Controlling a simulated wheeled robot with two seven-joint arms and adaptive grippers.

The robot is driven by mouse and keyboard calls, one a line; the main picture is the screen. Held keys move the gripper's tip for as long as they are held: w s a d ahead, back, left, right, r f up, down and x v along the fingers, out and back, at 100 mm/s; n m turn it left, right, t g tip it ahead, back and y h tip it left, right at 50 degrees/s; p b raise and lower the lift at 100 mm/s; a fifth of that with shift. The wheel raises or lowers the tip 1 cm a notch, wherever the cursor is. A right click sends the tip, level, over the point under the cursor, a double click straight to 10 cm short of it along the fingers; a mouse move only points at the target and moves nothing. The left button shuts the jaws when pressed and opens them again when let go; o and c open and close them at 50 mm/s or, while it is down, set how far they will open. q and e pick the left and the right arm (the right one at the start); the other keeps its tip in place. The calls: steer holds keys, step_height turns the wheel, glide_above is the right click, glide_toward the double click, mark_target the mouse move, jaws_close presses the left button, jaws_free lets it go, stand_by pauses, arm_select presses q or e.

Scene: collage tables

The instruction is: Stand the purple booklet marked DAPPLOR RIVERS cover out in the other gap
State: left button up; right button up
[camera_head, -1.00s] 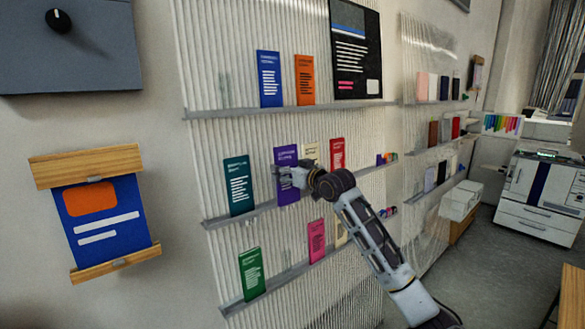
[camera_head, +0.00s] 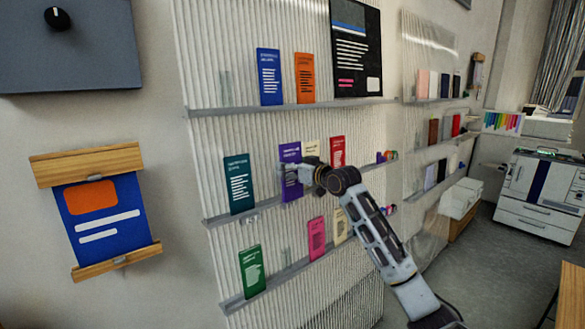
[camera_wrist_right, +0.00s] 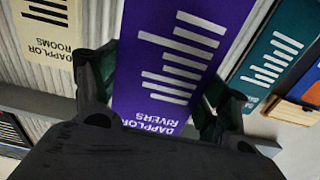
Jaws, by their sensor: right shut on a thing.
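The purple booklet marked DAPPLOR RIVERS (camera_head: 290,154) is upright at the middle shelf, between the teal booklet (camera_head: 239,184) and the cream booklet (camera_head: 311,152). Its cover faces out. My right gripper (camera_head: 296,172) is shut on it, with a finger at each side edge. The wrist view shows the purple cover (camera_wrist_right: 180,60) upside down between the dark fingers of my right gripper (camera_wrist_right: 165,95). Clear empty places show left of the blue booklet on the top shelf (camera_head: 225,88) and between the green and pink booklets on the bottom shelf (camera_head: 286,258). My left gripper is out of view.
The blue booklet (camera_head: 269,77) and orange booklet (camera_head: 304,78) stand on the top shelf beside a black poster (camera_head: 357,50). The red booklet (camera_head: 337,151) stands right of the cream one. The green booklet (camera_head: 251,271) and pink booklet (camera_head: 316,239) stand below.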

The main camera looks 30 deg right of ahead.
steer(key=shift+w+a+f+p, duration=0.15)
steer(key=shift+w+p, duration=0.45)
steer(key=shift+w, duration=1.2)
steer(key=shift+w+a+f+p, duration=0.15)
steer(key=shift+w+p, duration=0.45)
steer(key=shift+w, duration=1.2)
steer(key=shift+s+f, duration=0.15)
steer(key=shift+f, duration=0.9)
steer(key=o, duration=1.2)
steer(key=shift+c, duration=0.2)
